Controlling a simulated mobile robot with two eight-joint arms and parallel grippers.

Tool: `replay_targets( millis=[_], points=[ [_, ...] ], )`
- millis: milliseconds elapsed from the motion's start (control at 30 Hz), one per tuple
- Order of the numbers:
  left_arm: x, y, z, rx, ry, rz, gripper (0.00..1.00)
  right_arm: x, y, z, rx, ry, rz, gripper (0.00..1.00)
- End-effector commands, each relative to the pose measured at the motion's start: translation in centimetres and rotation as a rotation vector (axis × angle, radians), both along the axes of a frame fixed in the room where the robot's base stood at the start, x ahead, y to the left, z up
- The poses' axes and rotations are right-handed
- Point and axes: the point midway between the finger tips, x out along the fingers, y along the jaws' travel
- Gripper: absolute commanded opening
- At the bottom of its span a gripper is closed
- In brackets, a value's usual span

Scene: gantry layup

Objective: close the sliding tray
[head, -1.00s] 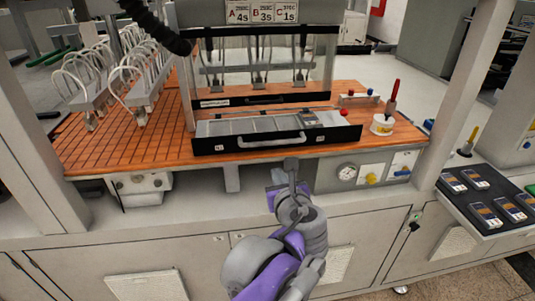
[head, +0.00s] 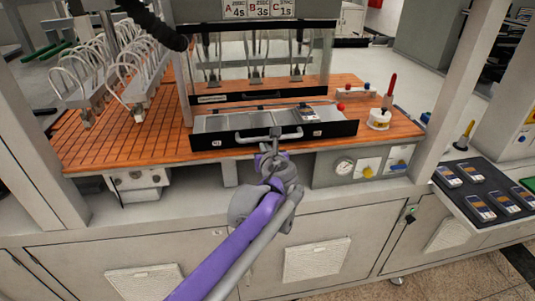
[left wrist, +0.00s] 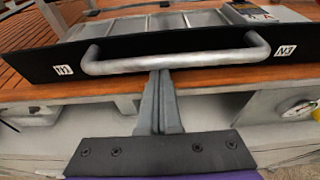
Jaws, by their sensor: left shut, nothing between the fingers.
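The sliding tray (head: 213,141) has a black front panel with a silver bar handle (head: 294,135). It stands out toward me from under the clear-fronted station. In the left wrist view, the tray front (left wrist: 185,43) and its handle (left wrist: 185,65) fill the upper part. A phone-like device (head: 306,115) lies in the tray at the right of its middle. My left gripper (head: 275,131) is shut and empty, its tips at the middle of the handle. In the left wrist view, its fingers (left wrist: 160,78) meet the bar's lower edge; I cannot tell whether they touch. My right gripper is not in view.
The tray lies on an orange slotted worktop (head: 125,143). A white round holder with a red-handled tool (head: 379,119) stands right of the tray. Gauges and switches (head: 367,168) sit below. The station's lower black bar (head: 262,95) is just behind the tray.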

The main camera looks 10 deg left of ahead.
Motion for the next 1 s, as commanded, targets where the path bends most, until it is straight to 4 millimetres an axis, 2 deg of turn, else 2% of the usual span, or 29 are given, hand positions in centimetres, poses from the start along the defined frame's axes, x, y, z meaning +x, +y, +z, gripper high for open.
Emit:
replay_targets(
  millis=[433,533,1000],
  points=[
    [0.6,0.1,-0.1,-0.001,0.000,0.000,0.00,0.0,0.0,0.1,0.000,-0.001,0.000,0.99],
    [1.4,0.4,0.0,-0.002,0.001,0.002,0.00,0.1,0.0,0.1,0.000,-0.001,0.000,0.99],
    [12.5,3.7,0.2,0.000,-0.001,0.002,0.00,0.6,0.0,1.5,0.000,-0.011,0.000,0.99]
  ],
)
